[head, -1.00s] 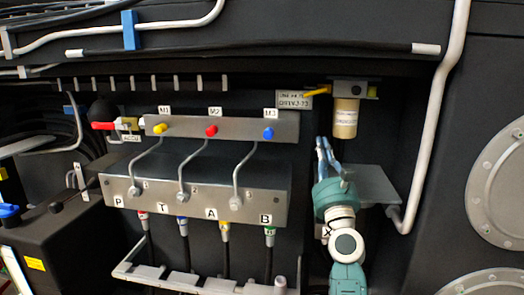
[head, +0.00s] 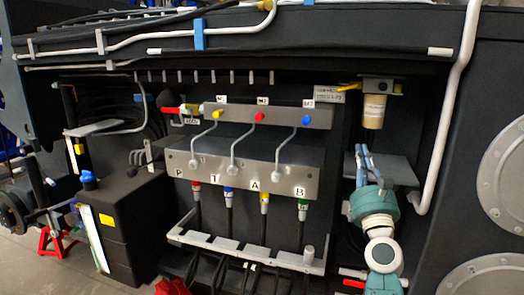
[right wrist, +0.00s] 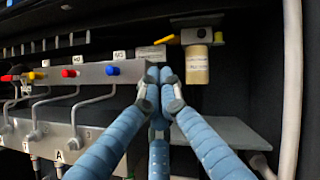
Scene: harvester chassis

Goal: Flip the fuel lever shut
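The yellow fuel lever (head: 348,86) points left from the dark head of a fuel filter with a tan bowl (head: 374,111). In the right wrist view the lever (right wrist: 164,39) lies about level, tilting slightly, just left of the filter (right wrist: 197,64). My right gripper (head: 362,150) is below and slightly left of the filter, pointing up. In the right wrist view its blue fingers (right wrist: 160,76) come together at the tips with nothing visible between them. The tips appear below the lever and apart from it. My left gripper is not in view.
A grey shelf (head: 395,170) sits behind my right gripper. A white pipe (head: 447,110) runs down to the right. A label plate (head: 329,95) is left of the lever. The valve manifold (head: 240,170) with several hoses is further left. A red lever (head: 190,111) is at its upper left.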

